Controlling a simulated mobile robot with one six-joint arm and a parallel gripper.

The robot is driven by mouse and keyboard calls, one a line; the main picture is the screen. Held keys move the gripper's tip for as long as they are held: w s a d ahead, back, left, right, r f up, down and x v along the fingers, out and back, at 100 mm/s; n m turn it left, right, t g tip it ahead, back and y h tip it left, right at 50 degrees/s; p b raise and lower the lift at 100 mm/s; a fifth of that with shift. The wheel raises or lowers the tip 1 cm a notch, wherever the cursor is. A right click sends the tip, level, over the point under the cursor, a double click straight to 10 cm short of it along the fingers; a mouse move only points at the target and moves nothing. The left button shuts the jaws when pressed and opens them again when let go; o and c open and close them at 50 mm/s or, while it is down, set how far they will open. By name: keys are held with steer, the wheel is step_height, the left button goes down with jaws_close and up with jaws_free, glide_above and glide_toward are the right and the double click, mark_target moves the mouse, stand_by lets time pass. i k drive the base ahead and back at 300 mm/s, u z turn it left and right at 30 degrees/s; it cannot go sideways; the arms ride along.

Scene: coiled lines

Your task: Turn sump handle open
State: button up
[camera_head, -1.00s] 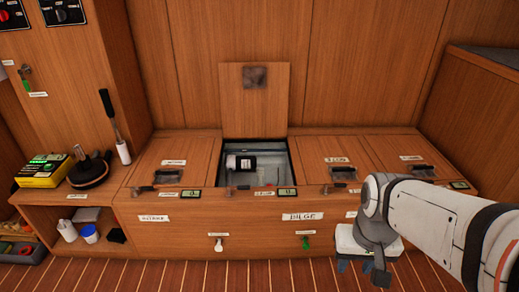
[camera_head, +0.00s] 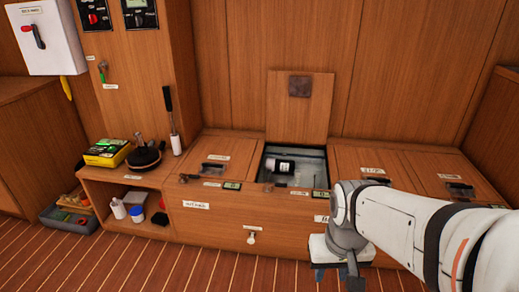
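I cannot read which handle is the sump handle. A white handle (camera_head: 251,238) hangs on the front panel of the wooden bench, below a small label. A green handle (camera_head: 102,72) is on the wall panel at the upper left. My arm hides part of the bench front and the label there.
An open hatch (camera_head: 262,175) in the bench top holds a dark-and-white cylinder (camera_head: 279,166); its lid (camera_head: 300,105) stands upright behind. A shelf (camera_head: 92,205) with bottles and a cup is at left, beside a crate (camera_head: 72,222) on the floor. The striped floor (camera_head: 170,265) is clear.

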mark_target(277, 184)
steer(key=u, duration=0.15)
steer(key=i, duration=1)
steer(key=u, duration=1.15)
steer(key=k, duration=1.5)
steer(key=z, duration=0.5)
steer(key=i, duration=0.95)
steer(key=z, duration=0.1)
